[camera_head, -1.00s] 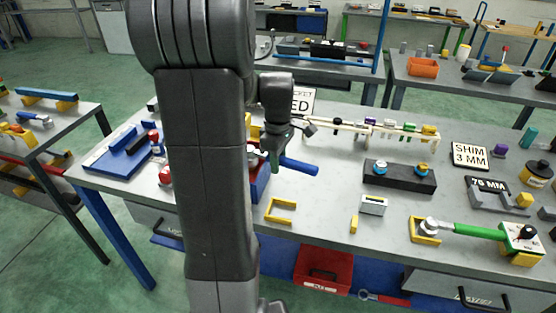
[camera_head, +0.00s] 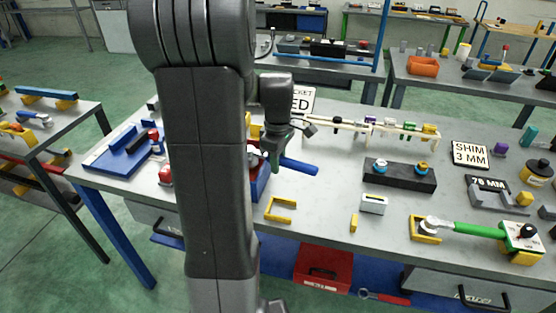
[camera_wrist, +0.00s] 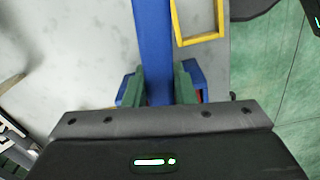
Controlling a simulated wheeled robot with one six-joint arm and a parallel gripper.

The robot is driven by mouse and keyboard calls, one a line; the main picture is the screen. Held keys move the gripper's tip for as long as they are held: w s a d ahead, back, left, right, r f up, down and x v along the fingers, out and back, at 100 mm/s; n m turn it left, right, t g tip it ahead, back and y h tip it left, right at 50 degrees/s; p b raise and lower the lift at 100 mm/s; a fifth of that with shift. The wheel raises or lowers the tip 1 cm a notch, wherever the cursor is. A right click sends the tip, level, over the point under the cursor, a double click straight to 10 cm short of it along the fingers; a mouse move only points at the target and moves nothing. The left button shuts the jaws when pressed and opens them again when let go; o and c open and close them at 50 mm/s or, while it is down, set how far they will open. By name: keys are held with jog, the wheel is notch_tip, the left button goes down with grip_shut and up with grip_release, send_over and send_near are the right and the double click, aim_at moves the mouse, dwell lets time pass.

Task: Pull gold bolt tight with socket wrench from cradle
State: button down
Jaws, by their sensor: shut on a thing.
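My gripper (camera_head: 273,158) is shut on a blue-handled tool (camera_head: 300,167), whose handle sticks out to the right. In the wrist view my green fingertips (camera_wrist: 158,86) close on both sides of the blue handle (camera_wrist: 152,40). The tool's head is hidden, so I cannot tell whether it is the socket wrench. A gold bolt (camera_head: 421,167) stands in the right of a black block (camera_head: 400,181), with a blue-collared bolt (camera_head: 380,166) to its left. Both are to the right of my gripper and apart from it.
An empty yellow frame (camera_head: 281,220) lies in front of my gripper. A cream rack (camera_head: 345,130) stands behind. A white block (camera_head: 374,204) lies nearer.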

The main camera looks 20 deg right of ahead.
jog(key=shift+f+b, duration=0.3)
jog(key=shift+f, duration=0.2)
dwell(0.6)
jog(key=c, duration=1.8)
grip_release()
jog(key=shift+c, duration=0.2)
grip_shut()
